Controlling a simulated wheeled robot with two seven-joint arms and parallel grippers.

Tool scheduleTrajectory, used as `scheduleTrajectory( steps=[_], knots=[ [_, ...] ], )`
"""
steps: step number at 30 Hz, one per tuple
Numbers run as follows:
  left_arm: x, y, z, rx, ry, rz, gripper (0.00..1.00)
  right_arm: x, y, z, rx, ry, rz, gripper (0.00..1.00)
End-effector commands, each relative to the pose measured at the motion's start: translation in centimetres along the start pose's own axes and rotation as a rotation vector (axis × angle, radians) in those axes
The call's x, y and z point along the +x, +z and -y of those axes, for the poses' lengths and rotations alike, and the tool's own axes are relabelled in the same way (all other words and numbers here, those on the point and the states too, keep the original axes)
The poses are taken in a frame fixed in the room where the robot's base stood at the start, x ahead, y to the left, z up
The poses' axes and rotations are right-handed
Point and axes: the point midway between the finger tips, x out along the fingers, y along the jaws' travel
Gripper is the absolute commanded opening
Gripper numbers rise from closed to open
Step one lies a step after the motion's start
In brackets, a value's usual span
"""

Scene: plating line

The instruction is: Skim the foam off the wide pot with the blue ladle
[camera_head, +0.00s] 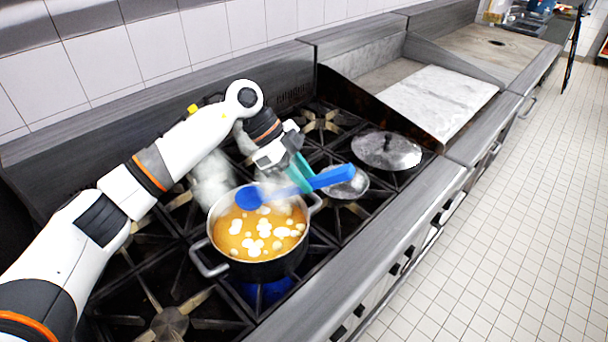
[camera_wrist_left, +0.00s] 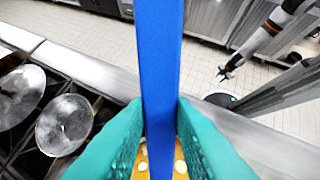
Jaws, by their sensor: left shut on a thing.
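The wide pot (camera_head: 290,262) stands on the stove, full of orange-brown liquid with several white foam patches (camera_head: 264,228) on top. My left gripper (camera_head: 300,174) is shut on the handle of the blue ladle (camera_head: 325,179), above the pot's back right side. The ladle's bowl (camera_head: 249,198) is over the back left of the pot and looks above the liquid; the exact gap cannot be told. In the left wrist view the blue handle (camera_wrist_left: 161,60) runs between the teal fingers (camera_wrist_left: 160,135). My right gripper (camera_wrist_left: 228,70) is small and far off there.
A round metal dish (camera_head: 345,184) sits on the stove right of the pot; it also shows in the wrist view (camera_wrist_left: 64,125). A domed lid (camera_head: 387,150) lies further right. Steam rises behind the pot, and a blue flame (camera_head: 264,292) shows below. The front left burners are empty.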

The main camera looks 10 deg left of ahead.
Motion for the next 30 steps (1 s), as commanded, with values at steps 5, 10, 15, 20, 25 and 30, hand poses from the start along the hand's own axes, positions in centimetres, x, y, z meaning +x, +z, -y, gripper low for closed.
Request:
scheduleTrajectory(
  steps=[5, 10, 15, 20, 25, 30],
  knots=[
    [1.6, -1.3, 0.0, 0.0, 0.0, 0.001, 0.0, 2.0, 0.5, 0.1, -0.001, -0.002, 0.011, 0.36],
    [2.6, -2.1, 0.1, 0.0, -0.001, 0.0, 0.0, 2.6, 0.2, 0.1, -0.001, -0.001, 0.008, 0.36],
    [3.8, -3.0, 0.1, -0.001, -0.001, 0.0, 0.0, 3.1, -0.1, 0.0, -0.001, -0.001, 0.004, 0.36],
    [5.0, -3.9, 0.1, 0.0, -0.001, -0.001, 0.0, 3.6, -0.3, 0.0, 0.0, -0.001, 0.002, 0.36],
    [6.1, -4.9, 0.1, 0.0, 0.0, 0.0, 0.0, 4.2, -0.4, 0.0, 0.0, 0.0, 0.001, 0.36],
    [7.0, -5.5, 0.2, 0.001, -0.001, -0.001, 0.0, 4.5, -0.4, 0.0, 0.0, 0.0, 0.0, 0.36]
  ],
)
